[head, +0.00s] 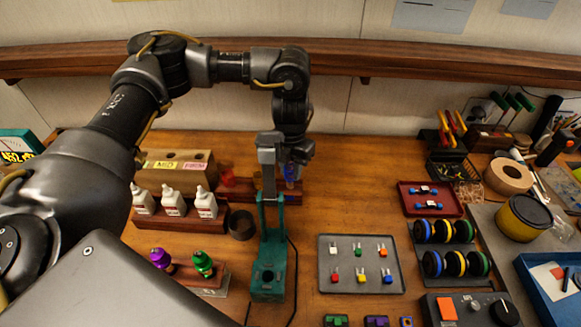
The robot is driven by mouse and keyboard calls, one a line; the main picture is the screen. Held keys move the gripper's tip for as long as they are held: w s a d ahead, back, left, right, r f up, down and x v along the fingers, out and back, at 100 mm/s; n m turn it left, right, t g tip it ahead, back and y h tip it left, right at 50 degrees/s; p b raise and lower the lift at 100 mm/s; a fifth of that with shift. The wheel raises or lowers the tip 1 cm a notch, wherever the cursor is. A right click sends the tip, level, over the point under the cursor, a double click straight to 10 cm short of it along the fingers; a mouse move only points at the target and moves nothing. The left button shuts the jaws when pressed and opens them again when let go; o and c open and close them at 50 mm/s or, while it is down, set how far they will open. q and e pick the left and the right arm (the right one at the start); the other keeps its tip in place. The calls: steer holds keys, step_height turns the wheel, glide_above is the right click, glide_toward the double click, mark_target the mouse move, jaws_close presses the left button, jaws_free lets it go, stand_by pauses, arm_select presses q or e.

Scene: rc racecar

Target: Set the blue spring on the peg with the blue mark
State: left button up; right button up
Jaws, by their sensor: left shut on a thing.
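My left arm comes in from the left and its gripper (292,168) points down behind the teal press. The fingers are shut on a small blue thing (290,174), which looks like the blue spring, over the right end of a dark red wooden rack (292,196). The fingers largely cover it, and I cannot tell whether it touches the rack. A red, spring-like piece (227,176) stands at the rack's left end. The press hides part of the rack's middle. I cannot make out a blue mark or the marked peg. My right gripper is not in view.
The teal press (268,283) stands in front of the rack. White bottles (173,203) and a wooden block (178,160) are left of it. Purple and green parts (203,262) stand in front. A grey tray (329,289) of small colored parts lies right. Table behind that tray is clear.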

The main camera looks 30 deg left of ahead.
arm_select(q)
steer(key=shift+f+b, duration=0.95)
steer(key=shift+f, duration=0.7)
steer(key=o, duration=1)
steer(key=shift+r, duration=0.1)
step_height(320, 180, up, 11)
steer(key=b, duration=0.1)
steer(key=shift+f, duration=0.2)
step_height(320, 180, down, 11)
steer(key=shift+r+p, duration=0.15)
steer(key=shift+p, duration=0.4)
steer(key=shift+r, duration=0.1)
